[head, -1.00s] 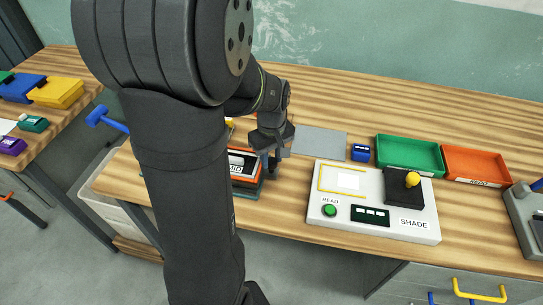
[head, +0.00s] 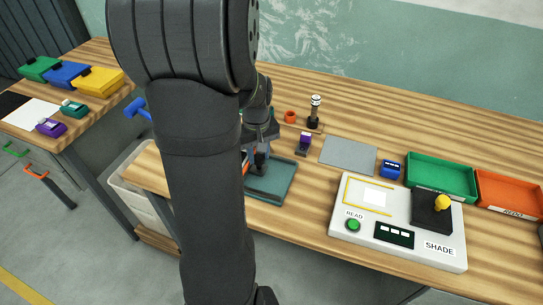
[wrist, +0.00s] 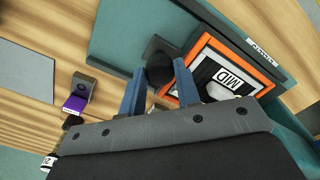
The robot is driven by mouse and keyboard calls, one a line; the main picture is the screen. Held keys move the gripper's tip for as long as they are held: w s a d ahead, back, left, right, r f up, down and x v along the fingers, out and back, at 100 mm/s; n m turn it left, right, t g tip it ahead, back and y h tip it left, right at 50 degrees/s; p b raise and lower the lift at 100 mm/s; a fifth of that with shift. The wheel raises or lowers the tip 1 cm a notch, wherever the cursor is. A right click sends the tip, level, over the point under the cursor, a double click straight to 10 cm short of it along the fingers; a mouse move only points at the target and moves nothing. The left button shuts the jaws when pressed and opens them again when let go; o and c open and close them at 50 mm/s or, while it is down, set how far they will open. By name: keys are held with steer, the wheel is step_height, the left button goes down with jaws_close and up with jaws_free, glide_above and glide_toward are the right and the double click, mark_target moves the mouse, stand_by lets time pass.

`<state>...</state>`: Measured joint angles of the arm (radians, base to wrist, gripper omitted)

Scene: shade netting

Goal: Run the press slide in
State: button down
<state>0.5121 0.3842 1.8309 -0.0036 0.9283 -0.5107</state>
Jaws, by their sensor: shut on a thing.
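The press slide (wrist: 222,48) is an orange-rimmed tray with a white "MID" label on dark stuff inside. My gripper (wrist: 160,72) is shut on the slide's black knob (wrist: 158,44), one blue finger on each side of it. The knob stands at the tray's edge. The slide lies on the teal press base (wrist: 110,48), which also shows in the head view (head: 277,180) with a bare stretch right of my gripper (head: 258,163). In the head view my arm hides most of the slide; only a bit of orange (head: 247,158) shows.
A purple-topped block (head: 304,143), an orange cup (head: 290,117) and a dark stamp-like tool (head: 315,112) stand behind the base. A grey mat (head: 348,155) and the white SHADE reader (head: 350,190) are to the right. The table's front edge is close to the base.

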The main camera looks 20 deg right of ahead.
steer(key=shift+w+a+r, duration=0.1)
steer(key=shift+w+a, duration=0.05)
steer(key=shift+w, duration=0.1)
steer(key=c, duration=1.2)
jaws_free()
steer(key=shift+a, duration=0.1)
steer(key=shift+o, duration=0.7)
step_height(320, 180, up, 17)
steer(key=shift+r, duration=0.2)
step_height(320, 180, down, 18)
steer(key=shift+s+r, duration=0.1)
steer(key=shift+r, duration=0.1)
steer(key=shift+s+d, duration=0.1)
steer(key=shift+d, duration=0.15)
